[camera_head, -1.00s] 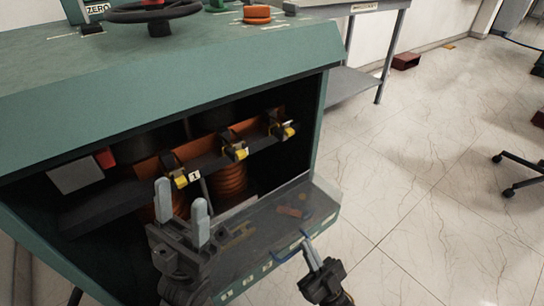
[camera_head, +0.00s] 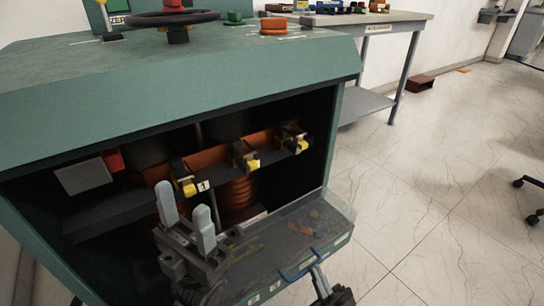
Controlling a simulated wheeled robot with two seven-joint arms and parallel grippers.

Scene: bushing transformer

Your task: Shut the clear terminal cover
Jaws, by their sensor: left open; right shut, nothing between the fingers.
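The clear terminal cover (camera_head: 285,240) hangs open at the bottom front of the green transformer cabinet (camera_head: 170,85), sloping outward, with a blue handle (camera_head: 298,267) on its outer edge. My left gripper (camera_head: 187,218) is open, fingers up, in front of the cabinet opening and overlapping the cover's left part in the view. My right gripper (camera_head: 319,278) is shut and empty at the blue handle. I cannot tell whether it touches the handle. Inside the opening are several yellow-and-black terminals (camera_head: 247,160) and copper-coloured coils (camera_head: 237,195).
A handwheel (camera_head: 176,17) and an orange knob (camera_head: 273,26) sit on the cabinet top. A workbench (camera_head: 375,20) stands behind on the right. A red-brown box (camera_head: 420,84) lies on the floor. The tiled floor (camera_head: 430,200) at right is mostly clear.

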